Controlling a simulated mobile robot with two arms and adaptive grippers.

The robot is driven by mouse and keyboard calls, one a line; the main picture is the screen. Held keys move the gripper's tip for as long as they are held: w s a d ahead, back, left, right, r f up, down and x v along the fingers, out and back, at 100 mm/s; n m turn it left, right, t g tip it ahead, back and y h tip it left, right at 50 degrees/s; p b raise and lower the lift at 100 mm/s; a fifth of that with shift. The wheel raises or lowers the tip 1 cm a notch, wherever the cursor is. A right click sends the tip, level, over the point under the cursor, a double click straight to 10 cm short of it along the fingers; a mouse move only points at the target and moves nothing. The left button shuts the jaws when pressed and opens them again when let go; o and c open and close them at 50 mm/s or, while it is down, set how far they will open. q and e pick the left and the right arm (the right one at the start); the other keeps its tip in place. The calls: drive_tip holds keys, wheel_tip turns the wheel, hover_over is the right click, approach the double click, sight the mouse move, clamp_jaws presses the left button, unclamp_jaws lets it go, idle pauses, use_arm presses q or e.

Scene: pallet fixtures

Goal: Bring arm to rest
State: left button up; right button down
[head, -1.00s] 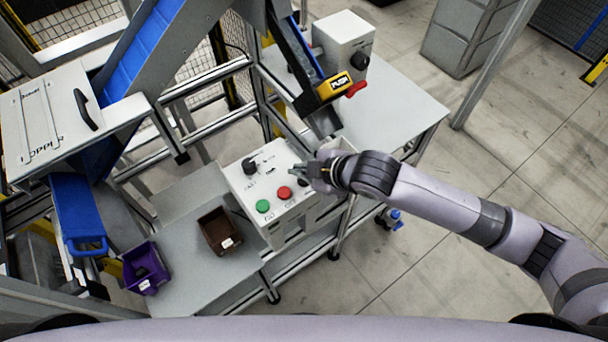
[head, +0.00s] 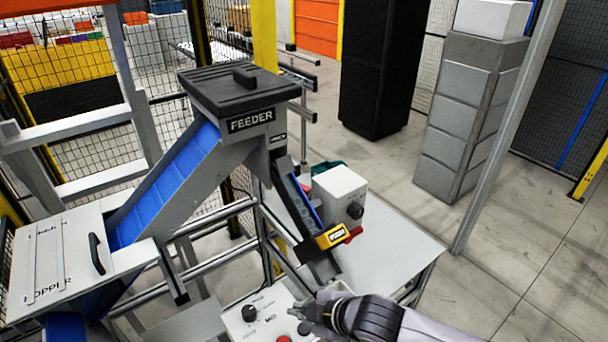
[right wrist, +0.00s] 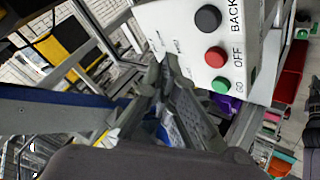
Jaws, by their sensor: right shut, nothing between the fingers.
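My right gripper (head: 326,308) shows at the bottom of the head view, at the right edge of the white control box (head: 262,317). Its fingers are shut and empty. In the right wrist view the closed fingers (right wrist: 166,72) point at the box panel (right wrist: 184,35), close beside it; I cannot tell whether they touch. The panel carries a black knob (right wrist: 208,17), a red button (right wrist: 215,57) and a green button (right wrist: 220,85). My right arm comes in from the lower right. My left gripper is not in the head view.
A feeder (head: 236,98) with a blue sloped conveyor (head: 170,184) stands behind the box. A chute with a yellow push plate (head: 334,236) and a second white box (head: 340,198) are near the grey table (head: 395,252). A hopper (head: 62,262) is at left. Open floor (head: 530,235) lies right.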

drive_tip(key=shift+s+a, duration=0.15)
drive_tip(key=shift+s, duration=0.1)
drive_tip(key=s+d+f+m+g+h, duration=0.1)
drive_tip(key=s+d+f+m+h, duration=0.2)
drive_tip(key=s+d+m, duration=0.65)
drive_tip(key=s+d+f+m+g+h, duration=0.2)
drive_tip(key=s+d+m+h, duration=0.2)
drive_tip(key=s+d+m, duration=0.5)
drive_tip(key=s+d+f+n+g+b, duration=0.2)
drive_tip(key=f+b, duration=0.6)
drive_tip(key=f, duration=2.8)
drive_tip(key=s+d+f+b, duration=0.2)
drive_tip(key=s+f+b, duration=0.1)
drive_tip(key=s+f, duration=0.5)
drive_tip(key=s+d+f+b, duration=0.1)
drive_tip(key=s+f+b, duration=0.2)
drive_tip(key=s+f, duration=0.6)
wheel_tip(320, 180, down, 3)
drive_tip(key=shift+s+d+f, duration=0.2)
drive_tip(key=shift+s+d, duration=0.1)
drive_tip(key=shift+d, duration=0.05)
drive_tip(key=shift+n, duration=0.25)
